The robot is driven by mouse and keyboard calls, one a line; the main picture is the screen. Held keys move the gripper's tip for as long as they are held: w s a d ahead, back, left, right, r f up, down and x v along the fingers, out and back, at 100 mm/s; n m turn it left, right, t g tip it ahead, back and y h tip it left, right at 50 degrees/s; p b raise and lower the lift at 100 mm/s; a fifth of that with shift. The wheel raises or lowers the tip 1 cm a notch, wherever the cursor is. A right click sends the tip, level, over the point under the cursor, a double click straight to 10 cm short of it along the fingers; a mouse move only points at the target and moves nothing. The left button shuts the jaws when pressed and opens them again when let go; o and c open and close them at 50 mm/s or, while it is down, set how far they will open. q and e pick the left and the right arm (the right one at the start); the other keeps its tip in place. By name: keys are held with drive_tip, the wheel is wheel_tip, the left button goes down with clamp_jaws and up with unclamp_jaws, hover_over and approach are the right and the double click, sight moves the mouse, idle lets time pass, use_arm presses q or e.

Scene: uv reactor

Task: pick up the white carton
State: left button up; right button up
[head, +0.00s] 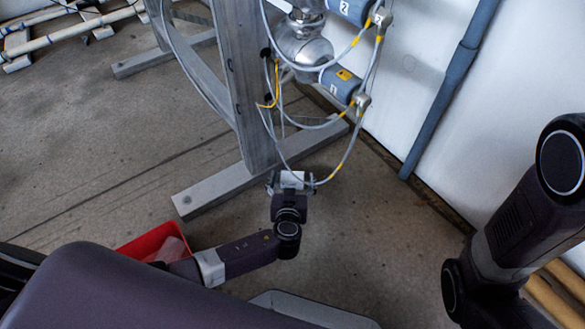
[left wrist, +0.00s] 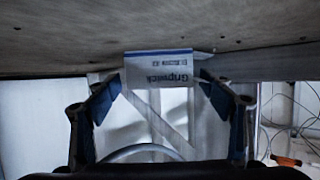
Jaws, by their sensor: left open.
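The white carton (left wrist: 158,70) with a blue stripe and printed lettering sits between the fingertips of my left gripper (left wrist: 158,92) in the left wrist view. A finger stands on each side of it, and the jaws are open. Whether either finger touches it is hard to tell. In the head view the carton (head: 291,179) is a small white patch at the tip of my left gripper (head: 290,186), beside the foot of the metal frame. The gripper partly hides it there. My right arm shows at the right of the head view, but its gripper does not.
A grey metal frame (head: 250,110) with a long foot stands just beyond the left gripper. Loose cables and yellow-marked hoses (head: 345,150) hang close above it. A red bin (head: 150,242) is at lower left, and a grey tray (head: 300,309) at the bottom. Open floor lies to the right.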

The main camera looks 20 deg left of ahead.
use_arm(q)
drive_tip(key=shift+w, duration=0.1)
drive_tip(key=shift+c, duration=0.7)
drive_tip(key=c, duration=0.8)
drive_tip(key=shift+r, duration=0.15)
